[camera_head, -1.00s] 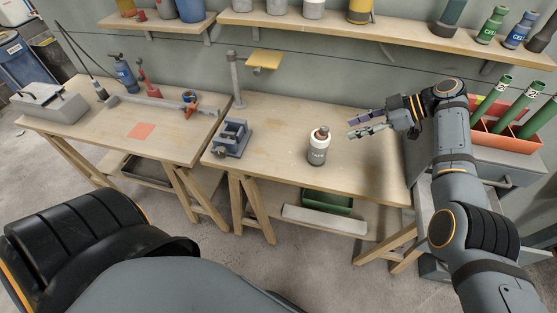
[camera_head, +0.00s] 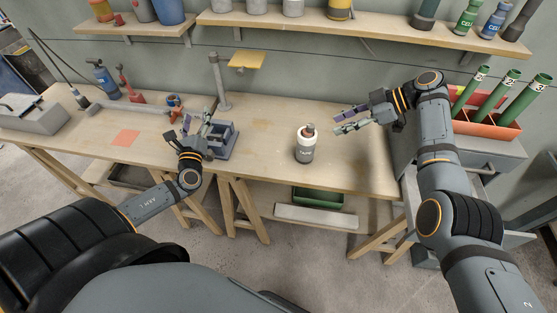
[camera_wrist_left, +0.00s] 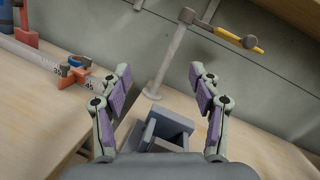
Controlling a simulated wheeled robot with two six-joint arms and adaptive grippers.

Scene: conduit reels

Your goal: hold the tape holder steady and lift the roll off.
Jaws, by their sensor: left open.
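The tape holder with its roll (camera_head: 305,146) stands upright on the right-hand bench as a short white-and-grey cylinder with dark lettering and a reddish-brown knob on top. I cannot tell where roll and holder part. My left gripper (camera_head: 196,123) is open and empty at the left end of this bench, by a blue-grey vise and well left of the holder. In the left wrist view its fingers (camera_wrist_left: 160,73) are spread, with the vise (camera_wrist_left: 172,130) between and below them. My right gripper (camera_head: 337,121) is open and empty, right of the holder and apart from it.
A grey post (camera_head: 218,80) rises behind the vise, with a yellow plate (camera_head: 246,61) near it. An orange bin with green tubes (camera_head: 487,123) stands right. The bench top (camera_head: 265,125) between vise and holder is clear. A shelf (camera_head: 380,30) runs above.

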